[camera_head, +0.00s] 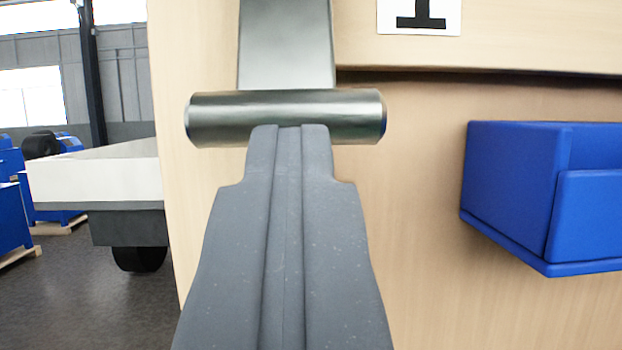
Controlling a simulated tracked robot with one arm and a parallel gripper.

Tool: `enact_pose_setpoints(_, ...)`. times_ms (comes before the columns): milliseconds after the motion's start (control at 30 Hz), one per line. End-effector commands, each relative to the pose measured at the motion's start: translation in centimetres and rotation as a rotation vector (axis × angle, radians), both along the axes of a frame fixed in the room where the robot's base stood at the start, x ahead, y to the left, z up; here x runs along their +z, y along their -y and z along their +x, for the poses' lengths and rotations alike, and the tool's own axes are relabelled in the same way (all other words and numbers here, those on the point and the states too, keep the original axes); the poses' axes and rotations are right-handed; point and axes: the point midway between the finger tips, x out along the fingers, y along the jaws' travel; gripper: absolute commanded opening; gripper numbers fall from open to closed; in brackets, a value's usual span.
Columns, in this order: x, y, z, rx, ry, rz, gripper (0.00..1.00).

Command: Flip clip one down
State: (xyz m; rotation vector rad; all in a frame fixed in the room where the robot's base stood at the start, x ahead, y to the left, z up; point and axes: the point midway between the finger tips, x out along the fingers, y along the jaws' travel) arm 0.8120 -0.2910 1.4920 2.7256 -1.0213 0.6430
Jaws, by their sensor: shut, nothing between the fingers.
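The clip (286,50) is a grey metal piece at top centre: a flat plate runs up out of the picture, and a metal crossbar (220,118) lies level across its lower end. It is in front of a light wooden panel. A label (419,14) with a black "1", cut by the top edge, is to its right. My gripper (289,130) is shut and empty, with grey fingers pointing up the picture. Its tips overlap the lower middle of the crossbar in view; I cannot tell whether they touch it. The clip's upper end is out of view.
A blue bin (510,190) is fixed on the wooden panel (410,260) at right. A wooden ledge (480,50) runs above it. At left, a white-topped cart (100,180) with a black wheel stands on the dark floor (100,310); blue units are behind it.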

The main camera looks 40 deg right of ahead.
Motion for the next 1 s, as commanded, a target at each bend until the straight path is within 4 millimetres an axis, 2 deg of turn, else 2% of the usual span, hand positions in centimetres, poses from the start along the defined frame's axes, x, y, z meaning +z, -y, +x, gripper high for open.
enact_pose_setpoints(333,-0.2,-0.4,-0.1,0.002,-0.002,0.002,0.00)
enact_pose_setpoints(667,0.7,-2.8,-2.5,0.001,0.005,-0.001,0.00)
enact_pose_setpoints(1000,-2.2,-3.6,-3.3,0.002,0.003,-0.001,0.00)
